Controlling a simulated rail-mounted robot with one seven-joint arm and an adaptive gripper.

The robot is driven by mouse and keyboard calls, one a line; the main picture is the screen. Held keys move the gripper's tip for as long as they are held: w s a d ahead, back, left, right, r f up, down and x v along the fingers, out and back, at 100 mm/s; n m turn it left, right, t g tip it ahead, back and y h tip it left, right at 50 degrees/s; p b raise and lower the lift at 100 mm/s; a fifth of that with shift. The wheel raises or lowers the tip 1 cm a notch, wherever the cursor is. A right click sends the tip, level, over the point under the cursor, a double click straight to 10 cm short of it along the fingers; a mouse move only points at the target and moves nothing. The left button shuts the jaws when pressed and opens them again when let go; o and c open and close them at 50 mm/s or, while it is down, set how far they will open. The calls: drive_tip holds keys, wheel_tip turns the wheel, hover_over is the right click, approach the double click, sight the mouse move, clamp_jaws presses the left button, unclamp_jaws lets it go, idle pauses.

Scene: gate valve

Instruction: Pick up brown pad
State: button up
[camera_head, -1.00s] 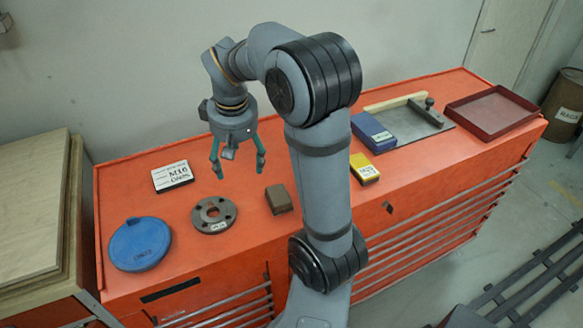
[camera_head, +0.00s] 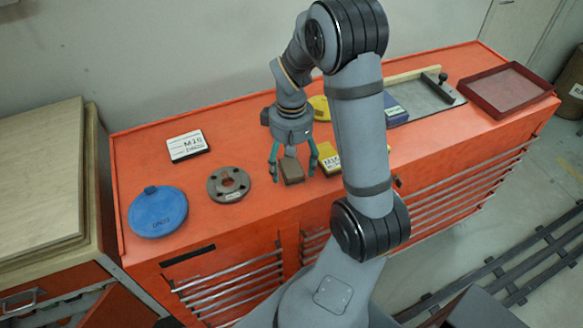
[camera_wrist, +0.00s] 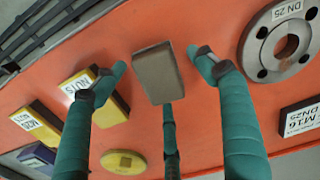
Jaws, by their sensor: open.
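The brown pad (camera_head: 292,170) is a small block lying on the orange cabinet top (camera_head: 255,200). In the wrist view the brown pad (camera_wrist: 156,72) sits between the spread fingers, near their tips. My gripper (camera_head: 293,174) is open, points down and is just above and around the pad. In the wrist view my gripper (camera_wrist: 160,75) shows teal fingers apart from the pad on both sides, with a third finger below it. I cannot tell the exact height of the fingertips over the cabinet top.
A yellow box (camera_head: 329,158) lies close to the right of the pad. A dark flange (camera_head: 229,185) and a blue round lid (camera_head: 158,211) lie to the left. A white-labelled M16 box (camera_head: 187,146) is behind them. A red tray (camera_head: 506,90) stands at far right.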

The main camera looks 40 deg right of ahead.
drive_tip(key=shift+f, duration=0.45)
drive_tip(key=shift+c, duration=0.8)
drive_tip(key=c, duration=1)
